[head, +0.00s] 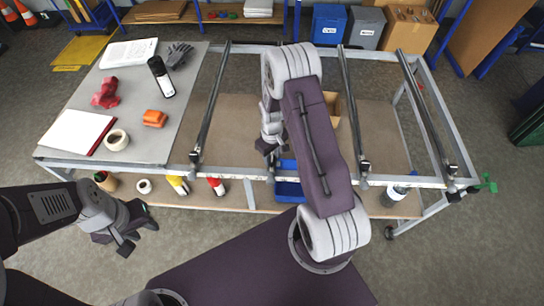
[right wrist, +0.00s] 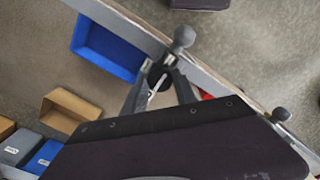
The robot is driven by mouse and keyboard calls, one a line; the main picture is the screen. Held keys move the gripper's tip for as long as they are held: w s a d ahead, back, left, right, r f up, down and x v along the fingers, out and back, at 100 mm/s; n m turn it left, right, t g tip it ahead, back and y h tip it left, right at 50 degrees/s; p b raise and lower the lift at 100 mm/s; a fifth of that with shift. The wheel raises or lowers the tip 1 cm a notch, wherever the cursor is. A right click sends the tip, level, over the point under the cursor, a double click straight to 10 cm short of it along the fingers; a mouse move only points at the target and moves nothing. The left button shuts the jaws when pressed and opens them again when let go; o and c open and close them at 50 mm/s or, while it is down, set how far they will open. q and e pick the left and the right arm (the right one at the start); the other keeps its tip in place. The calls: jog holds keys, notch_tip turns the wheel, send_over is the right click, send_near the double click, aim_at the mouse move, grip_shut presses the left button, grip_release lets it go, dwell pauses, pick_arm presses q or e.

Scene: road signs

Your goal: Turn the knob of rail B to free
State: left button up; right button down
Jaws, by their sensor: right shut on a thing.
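Several dark rails run front to back over the frame table. One rail (head: 210,100) ends in a knob (head: 194,157) at the front bar, and two more rails stand to the right. My right gripper (head: 268,152) is low at the front bar, shut on a dark round knob with a pale line (right wrist: 158,77). The fingers cover part of the knob, and my right arm hides most of the rail there in the head view. A grey ball-shaped handle (right wrist: 183,38) is just beyond it. I cannot read rail letters or knob settings. My left gripper (head: 138,237) is open and empty, left of the table.
A blue bin (head: 289,187) stands under the front bar (head: 235,180). A green clamp (head: 487,184) sits at the right corner.

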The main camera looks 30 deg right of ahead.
aim_at(272, 158)
jog(key=shift+w, duration=0.15)
jog(key=c, duration=1)
grip_release()
jog(key=shift+o, duration=0.2)
jog(key=shift+r, duration=0.1)
jog(key=shift+r, duration=0.4)
notch_tip(272, 158, up, 8)
jog(key=b, duration=0.2)
